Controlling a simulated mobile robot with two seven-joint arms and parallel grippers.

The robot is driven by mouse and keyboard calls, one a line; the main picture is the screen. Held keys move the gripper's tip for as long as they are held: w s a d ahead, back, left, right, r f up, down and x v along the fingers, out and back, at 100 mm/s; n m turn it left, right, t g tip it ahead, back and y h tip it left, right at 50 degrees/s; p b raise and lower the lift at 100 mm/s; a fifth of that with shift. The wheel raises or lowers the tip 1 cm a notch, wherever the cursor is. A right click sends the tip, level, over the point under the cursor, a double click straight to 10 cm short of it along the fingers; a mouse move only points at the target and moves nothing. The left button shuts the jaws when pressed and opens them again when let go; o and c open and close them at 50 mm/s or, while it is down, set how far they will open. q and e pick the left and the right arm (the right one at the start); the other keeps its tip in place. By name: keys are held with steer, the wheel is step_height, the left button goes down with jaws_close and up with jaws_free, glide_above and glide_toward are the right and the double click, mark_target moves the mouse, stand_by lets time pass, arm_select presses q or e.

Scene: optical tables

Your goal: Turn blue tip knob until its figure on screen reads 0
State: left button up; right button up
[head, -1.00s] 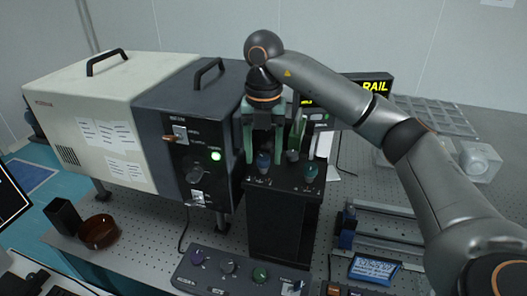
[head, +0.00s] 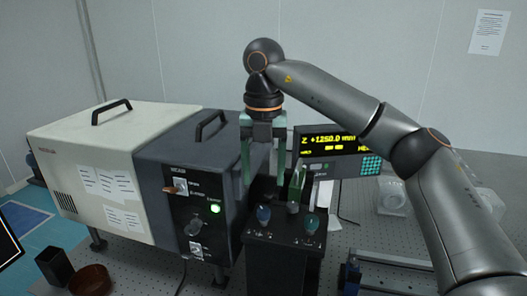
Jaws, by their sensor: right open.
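The blue knob (head: 263,213) stands upright on top of a black box (head: 284,262), at its left side. A teal knob (head: 310,224) stands to its right, and a greenish upright part (head: 294,195) is between and behind them. My right gripper (head: 264,182) points down over the blue knob, fingers apart, with nothing between them; its fingertips appear above the knob, clear of it. The screen (head: 335,140) behind shows yellow text, seemingly "Z +1250.0" with a unit I cannot read surely. My left gripper is out of view.
A white and dark grey instrument housing (head: 90,160) with handles stands close on the left. A brown bowl (head: 91,280) and a black holder (head: 54,266) are at lower left. A blue and grey rail (head: 385,262) lies at lower right.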

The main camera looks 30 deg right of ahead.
steer(key=shift+r, duration=2.25)
steer(key=shift+s, duration=0.1)
